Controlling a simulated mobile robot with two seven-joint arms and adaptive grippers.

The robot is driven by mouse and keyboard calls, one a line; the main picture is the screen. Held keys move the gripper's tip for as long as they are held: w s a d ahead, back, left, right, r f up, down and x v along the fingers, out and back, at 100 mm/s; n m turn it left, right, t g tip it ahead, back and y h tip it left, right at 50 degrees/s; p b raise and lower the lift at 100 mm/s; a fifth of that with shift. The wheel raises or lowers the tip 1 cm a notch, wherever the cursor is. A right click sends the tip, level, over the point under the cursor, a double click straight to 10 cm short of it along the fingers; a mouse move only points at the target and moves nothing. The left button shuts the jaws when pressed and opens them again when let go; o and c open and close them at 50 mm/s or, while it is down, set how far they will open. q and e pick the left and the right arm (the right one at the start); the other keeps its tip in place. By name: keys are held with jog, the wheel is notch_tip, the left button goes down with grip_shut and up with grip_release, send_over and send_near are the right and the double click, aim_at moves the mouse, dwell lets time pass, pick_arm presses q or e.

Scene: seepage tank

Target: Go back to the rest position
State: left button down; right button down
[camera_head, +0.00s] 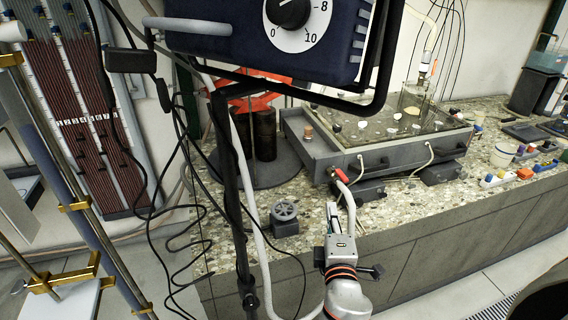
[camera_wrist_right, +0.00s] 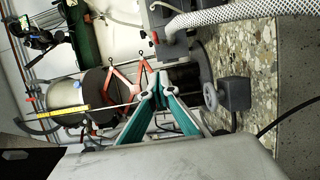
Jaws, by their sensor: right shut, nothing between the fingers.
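My right gripper (camera_head: 333,212) reaches in from the bottom of the head view, in front of the stone-topped bench (camera_head: 480,160). Its fingers are shut and empty. In the right wrist view the teal fingers of my right gripper (camera_wrist_right: 155,88) meet at their tips with nothing between them. A grey block with a round handwheel (camera_head: 285,212) sits on the bench to the left of the gripper; in the wrist view this handwheel block (camera_wrist_right: 232,94) is to the right of the fingertips. My left gripper is not in view.
The grey tank (camera_head: 375,150) stands on the bench behind my right gripper, with a hose (camera_head: 352,205) hanging in front. A dark blue dial box (camera_head: 235,42) on a black stand fills the top. Cables hang at left. Small coloured parts lie at the right.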

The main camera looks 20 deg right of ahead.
jog(key=s+a+f+m+g+y, duration=0.2)
jog(key=s+f, duration=0.4)
jog(key=f, duration=0.3)
jog(key=s+a+f+m+g+y, duration=0.2)
jog(key=s+a+f+m+y, duration=0.2)
jog(key=f, duration=0.5)
jog(key=s+a+f+m+g+y, duration=0.2)
jog(key=s+a+f+m+y, duration=0.1)
jog(key=s+f, duration=0.5)
jog(key=shift+s+a+f, duration=0.25)
jog(key=shift+a+f, duration=0.6)
jog(key=shift+f, duration=0.1)
